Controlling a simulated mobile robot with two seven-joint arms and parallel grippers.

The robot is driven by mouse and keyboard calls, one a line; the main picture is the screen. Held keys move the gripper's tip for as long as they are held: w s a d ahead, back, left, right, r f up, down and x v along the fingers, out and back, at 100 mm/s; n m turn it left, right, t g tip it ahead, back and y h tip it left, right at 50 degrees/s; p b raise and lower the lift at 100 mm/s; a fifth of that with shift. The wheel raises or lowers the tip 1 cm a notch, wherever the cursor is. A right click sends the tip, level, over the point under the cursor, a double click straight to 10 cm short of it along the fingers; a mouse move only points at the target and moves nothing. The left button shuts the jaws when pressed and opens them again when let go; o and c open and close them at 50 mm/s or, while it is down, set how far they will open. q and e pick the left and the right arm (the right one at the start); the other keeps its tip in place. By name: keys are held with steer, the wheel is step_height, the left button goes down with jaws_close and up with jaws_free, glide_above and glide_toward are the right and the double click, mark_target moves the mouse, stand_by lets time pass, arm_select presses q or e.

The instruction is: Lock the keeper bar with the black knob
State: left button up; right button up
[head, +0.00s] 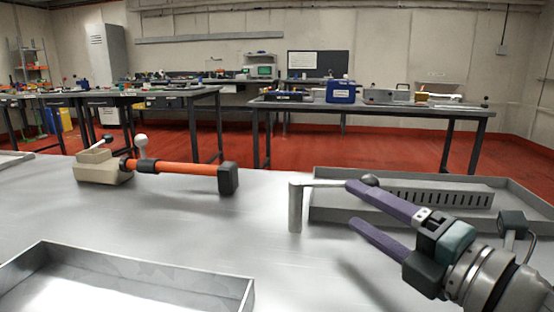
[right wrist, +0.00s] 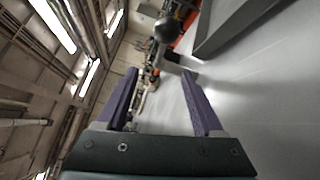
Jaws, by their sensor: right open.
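The keeper bar (head: 325,183) is a thin light bar running level from the top of a short grey post (head: 295,208) towards the right. The black knob (head: 370,180) is a dark ball near its right end, just behind my upper fingertip. In the right wrist view the black knob (right wrist: 165,29) lies ahead of the fingers, near the top. My right gripper (head: 351,203) has purple fingers spread apart with nothing between them. It is at the near side of the bar; whether it touches the bar cannot be told. My left gripper is not in view.
A shallow metal tray (head: 340,213) with a slotted grey block (head: 436,194) lies behind the gripper. An open tray (head: 175,283) is at front left. The middle tabletop is clear.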

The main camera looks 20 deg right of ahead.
mark_target(335, 182)
steer(key=s+d+r+h, duration=0.1)
steer(key=s+d+h, duration=0.1)
steer(key=d+h, duration=0.25)
steer(key=w, duration=0.9)
steer(key=shift+w+d+r, duration=0.15)
steer(key=shift+w, duration=0.25)
steer(key=shift+h, duration=0.25)
jaws_close()
stand_by(0.5)
